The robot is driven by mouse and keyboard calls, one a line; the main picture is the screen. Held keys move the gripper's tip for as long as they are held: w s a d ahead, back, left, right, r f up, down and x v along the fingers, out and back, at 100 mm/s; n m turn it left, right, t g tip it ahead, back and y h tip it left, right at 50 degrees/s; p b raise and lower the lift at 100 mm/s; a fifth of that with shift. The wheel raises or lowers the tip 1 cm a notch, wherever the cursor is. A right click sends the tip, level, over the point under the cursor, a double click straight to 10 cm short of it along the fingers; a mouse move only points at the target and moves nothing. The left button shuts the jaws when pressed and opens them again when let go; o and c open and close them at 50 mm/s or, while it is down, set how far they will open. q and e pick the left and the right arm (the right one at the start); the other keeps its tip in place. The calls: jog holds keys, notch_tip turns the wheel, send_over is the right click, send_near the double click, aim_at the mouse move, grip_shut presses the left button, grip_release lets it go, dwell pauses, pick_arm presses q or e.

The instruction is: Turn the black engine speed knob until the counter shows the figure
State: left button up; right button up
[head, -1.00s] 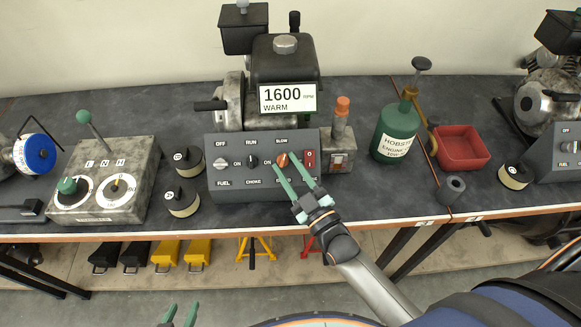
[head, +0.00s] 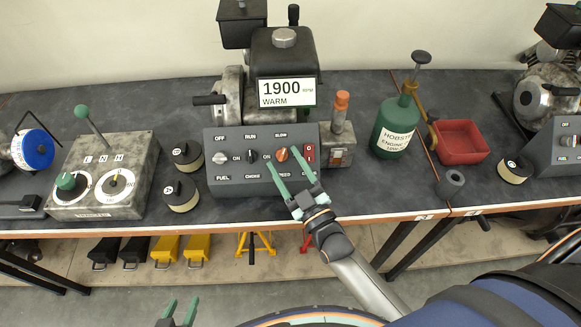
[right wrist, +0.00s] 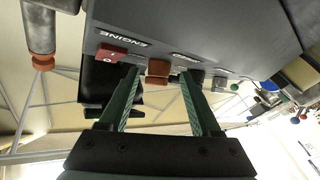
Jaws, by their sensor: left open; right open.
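The counter (head: 287,92) on the engine reads 1900 RPM, with WARM below. On the grey control panel (head: 226,184), the knob at the SLOW and SPEED labels is orange (head: 282,154). The black knob (head: 252,156) stands left of it, at RUN and CHOKE. My right gripper (head: 281,159) is open, its fingertips on either side of the orange knob. The right wrist view shows this knob (right wrist: 158,68) between the fingertips; I cannot tell whether they touch it. My left gripper (head: 181,307) is open and empty at the bottom edge, away from the bench.
A red switch (head: 309,153) sits close right of the orange knob. A white knob (head: 220,158) is at the panel's left. A lever box (head: 103,177) stands left, a green bottle (head: 396,128) and red tray (head: 461,142) right. The bench front before the panel is mostly clear.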

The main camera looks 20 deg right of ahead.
jog(key=b+v, duration=0.1)
jog(key=v, duration=1.1)
jog(key=shift+s, duration=0.2)
jog(key=shift+f, duration=0.1)
